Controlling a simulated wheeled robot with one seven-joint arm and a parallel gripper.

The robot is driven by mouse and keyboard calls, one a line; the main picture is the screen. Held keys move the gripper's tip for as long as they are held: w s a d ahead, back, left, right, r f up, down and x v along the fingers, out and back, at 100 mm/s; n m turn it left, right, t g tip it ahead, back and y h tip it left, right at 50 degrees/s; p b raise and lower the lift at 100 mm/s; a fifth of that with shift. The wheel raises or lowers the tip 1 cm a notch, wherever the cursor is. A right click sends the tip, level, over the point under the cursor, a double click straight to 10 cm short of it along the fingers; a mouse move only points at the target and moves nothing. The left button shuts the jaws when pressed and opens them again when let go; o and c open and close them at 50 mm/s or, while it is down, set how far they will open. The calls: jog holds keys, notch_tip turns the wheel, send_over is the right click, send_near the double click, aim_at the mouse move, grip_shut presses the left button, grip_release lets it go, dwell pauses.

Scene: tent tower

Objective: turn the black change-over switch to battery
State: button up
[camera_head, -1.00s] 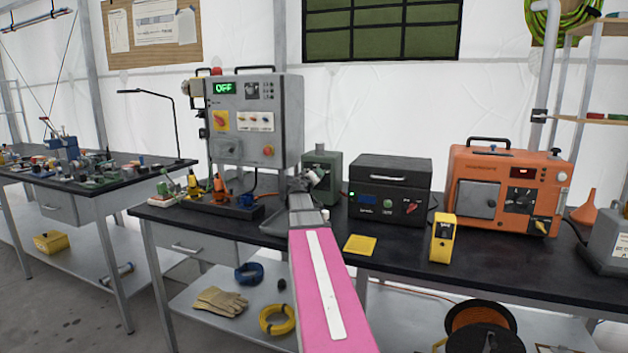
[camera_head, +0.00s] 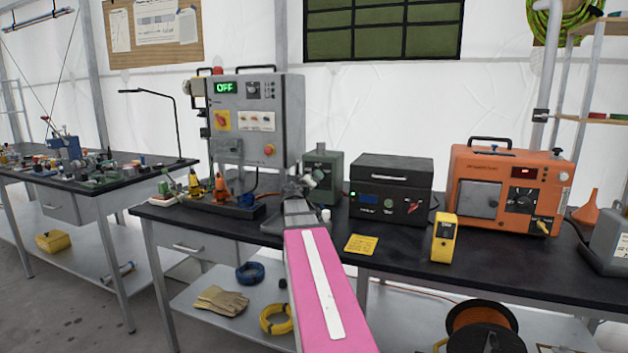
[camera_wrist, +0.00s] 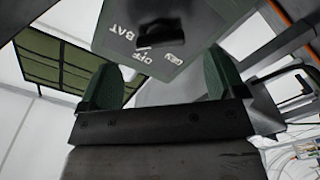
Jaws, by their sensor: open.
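The black change-over switch (camera_wrist: 157,34) is a dark knob on a grey-green box, seen close at the top of the wrist view. White labels BAT, OFF and GEN are printed around it. I cannot tell which label the knob points to. My gripper (camera_wrist: 158,82) is open. Its two green-padded fingers stand apart, with the knob in view beyond the gap between them and nothing held.
A grey panel (camera_head: 285,105) with an OFF display stands left of the box. A black battery unit (camera_head: 392,188) stands close on its right, and an orange generator (camera_head: 510,190) farther right.

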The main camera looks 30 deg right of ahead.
jog(key=shift+v, duration=1.25)
jog(key=shift+w, duration=0.1)
